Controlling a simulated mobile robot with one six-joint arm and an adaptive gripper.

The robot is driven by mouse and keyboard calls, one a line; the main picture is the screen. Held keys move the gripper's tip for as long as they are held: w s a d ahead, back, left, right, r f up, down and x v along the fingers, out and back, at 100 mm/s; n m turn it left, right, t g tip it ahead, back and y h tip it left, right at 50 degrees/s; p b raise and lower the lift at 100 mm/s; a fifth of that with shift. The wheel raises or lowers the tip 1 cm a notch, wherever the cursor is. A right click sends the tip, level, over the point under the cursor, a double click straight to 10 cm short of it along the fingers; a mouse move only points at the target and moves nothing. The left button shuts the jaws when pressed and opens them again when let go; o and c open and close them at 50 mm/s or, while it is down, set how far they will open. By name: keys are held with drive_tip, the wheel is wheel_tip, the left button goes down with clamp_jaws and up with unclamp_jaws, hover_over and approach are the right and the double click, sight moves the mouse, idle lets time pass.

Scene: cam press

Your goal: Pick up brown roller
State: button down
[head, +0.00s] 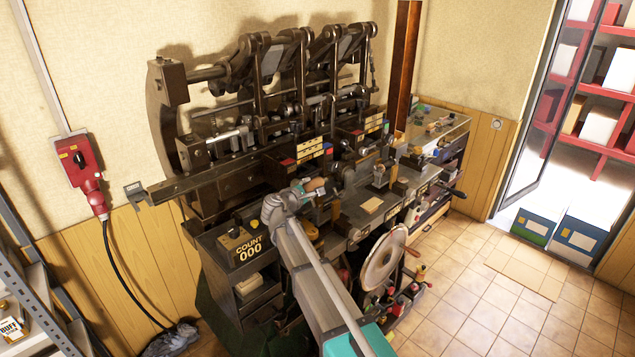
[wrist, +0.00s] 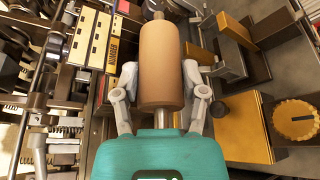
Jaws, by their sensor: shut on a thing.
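The brown roller (wrist: 161,62) is a tan-brown cylinder with a metal shaft end showing at each end. It fills the middle of the wrist view, in front of the teal palm. My gripper (wrist: 160,78) has its two grey fingers on either side of the roller and is shut on it. In the head view, my gripper (head: 306,188) is in front of the machine, and a small brown part of the roller (head: 315,184) shows at its tip. The arm and fingers hide the rest. I cannot tell from the pictures whether the roller is clear of any support.
The dark cam press (head: 270,110) stands close behind my gripper. A counter box (head: 243,245) marked 000 is to the left. A large pale wheel (head: 384,262) stands at the front right. A side bench (head: 440,135) holds small parts. The tiled floor (head: 470,290) at right is mostly clear.

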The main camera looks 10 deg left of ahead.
sight(305, 188)
drive_tip(key=shift+r+p+v, duration=0.2)
drive_tip(key=shift+p+v, duration=0.1)
drive_tip(key=shift+v, duration=0.65)
drive_tip(key=shift+r+p+v, duration=0.2)
drive_tip(key=shift+p+v, duration=0.05)
drive_tip(key=shift+v, duration=0.7)
drive_tip(key=shift+w+a, duration=0.1)
